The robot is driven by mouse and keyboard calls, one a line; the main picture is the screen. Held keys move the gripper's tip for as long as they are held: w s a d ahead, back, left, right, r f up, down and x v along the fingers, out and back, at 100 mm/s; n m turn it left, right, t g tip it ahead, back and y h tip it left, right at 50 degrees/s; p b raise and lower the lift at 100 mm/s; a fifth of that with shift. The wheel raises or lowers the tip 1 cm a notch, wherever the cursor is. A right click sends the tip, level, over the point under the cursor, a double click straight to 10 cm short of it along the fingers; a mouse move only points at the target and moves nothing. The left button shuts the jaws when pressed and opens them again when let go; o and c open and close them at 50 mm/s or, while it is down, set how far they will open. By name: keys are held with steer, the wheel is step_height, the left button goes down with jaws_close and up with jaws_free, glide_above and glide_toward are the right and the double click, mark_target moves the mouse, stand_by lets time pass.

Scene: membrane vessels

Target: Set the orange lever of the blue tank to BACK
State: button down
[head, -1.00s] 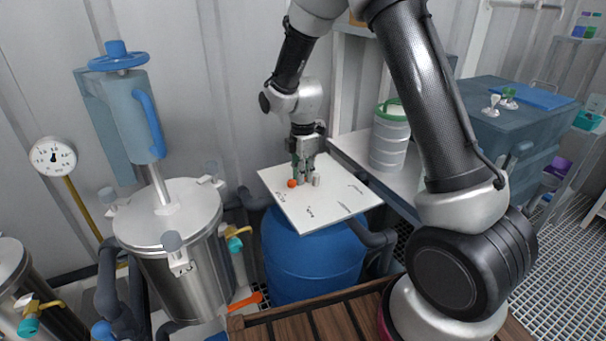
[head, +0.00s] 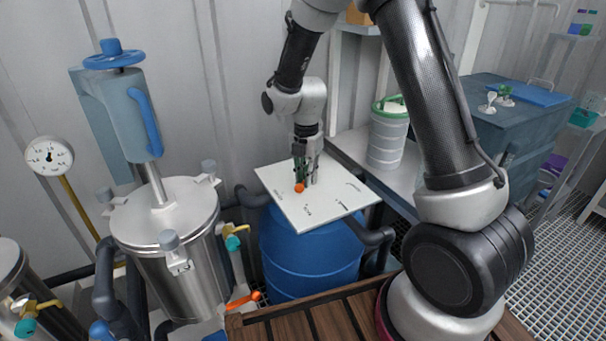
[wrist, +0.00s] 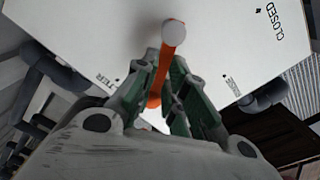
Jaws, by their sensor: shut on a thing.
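The blue tank (head: 305,262) has a tilted white board (head: 335,205) on top with dark position labels. The orange lever's round end (head: 299,188) shows just below my gripper (head: 307,178), beside a grey pivot post (head: 316,175). In the wrist view, the orange lever (wrist: 165,62) runs from the round pale pivot (wrist: 180,33) down between the green-lined fingers of my gripper (wrist: 174,70). My gripper is shut on the lever. The labels CLOSED and one ending in TER are readable; another is too small to read surely. The fingers hide part of the lever.
A steel vessel (head: 180,265) with a blue handwheel (head: 114,54) stands left of the tank. Another orange handle (head: 243,300) sits low beside it. A green-lidded container (head: 387,138) stands on the shelf to the right. A wooden slatted surface (head: 330,318) lies in front.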

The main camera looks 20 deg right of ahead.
steer(key=shift+s+d+n, duration=0.25)
steer(key=shift+d+n, duration=0.05)
steer(key=shift+n, duration=0.6)
steer(key=shift+s+d+n, duration=0.2)
steer(key=shift+d+n, duration=0.05)
steer(key=shift+n, duration=0.65)
steer(key=c, duration=1.5)
jaws_free()
steer(key=shift+o, duration=0.2)
step_height(320, 180, up, 12)
